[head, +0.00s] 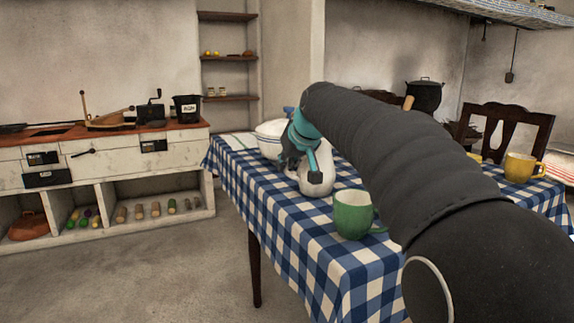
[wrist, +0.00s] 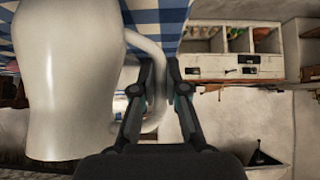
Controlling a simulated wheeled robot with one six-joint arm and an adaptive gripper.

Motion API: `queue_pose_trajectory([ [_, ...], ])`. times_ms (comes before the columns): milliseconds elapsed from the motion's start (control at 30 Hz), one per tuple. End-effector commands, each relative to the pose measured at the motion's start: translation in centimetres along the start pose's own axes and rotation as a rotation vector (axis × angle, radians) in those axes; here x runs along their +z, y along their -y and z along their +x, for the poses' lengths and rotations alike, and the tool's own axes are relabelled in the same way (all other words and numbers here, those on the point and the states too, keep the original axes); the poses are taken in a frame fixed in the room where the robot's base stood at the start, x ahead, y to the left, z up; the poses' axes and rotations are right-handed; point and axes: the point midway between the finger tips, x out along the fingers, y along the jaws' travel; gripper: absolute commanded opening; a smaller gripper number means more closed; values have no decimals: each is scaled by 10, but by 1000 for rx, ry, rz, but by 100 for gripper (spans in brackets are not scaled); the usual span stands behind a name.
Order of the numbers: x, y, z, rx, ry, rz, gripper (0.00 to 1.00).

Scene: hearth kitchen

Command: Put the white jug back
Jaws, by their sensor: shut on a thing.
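The white jug (head: 322,180) is at the near-left part of the table with the blue checked cloth (head: 287,245). In the wrist view the jug (wrist: 70,80) fills the left side, upside down in the picture, with its handle (wrist: 155,48) toward my fingers. My gripper (head: 311,152) is shut on the handle; its fingers also show in the wrist view (wrist: 158,75). The arm and gripper hide part of the jug in the head view. I cannot tell whether its base touches the cloth.
A green mug (head: 352,215) stands close, right of the jug. A white bowl-like vessel (head: 270,138) stands behind it. A yellow mug (head: 519,167) is at the far right. A wooden-topped counter (head: 105,133) and wall shelves (head: 227,98) stand left and behind. Open floor lies left of the table.

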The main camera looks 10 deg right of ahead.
Motion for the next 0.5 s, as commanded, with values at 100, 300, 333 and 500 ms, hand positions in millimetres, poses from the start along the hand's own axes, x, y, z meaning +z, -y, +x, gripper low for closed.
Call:
queue_pose_trajectory([
  [100,-1,0,-1,1,-3,-1,0],
  [300,0,0,0,0,1,0,37],
  [333,0,0,0,0,1,0,37],
  [500,0,0,0,0,0,0,37],
])
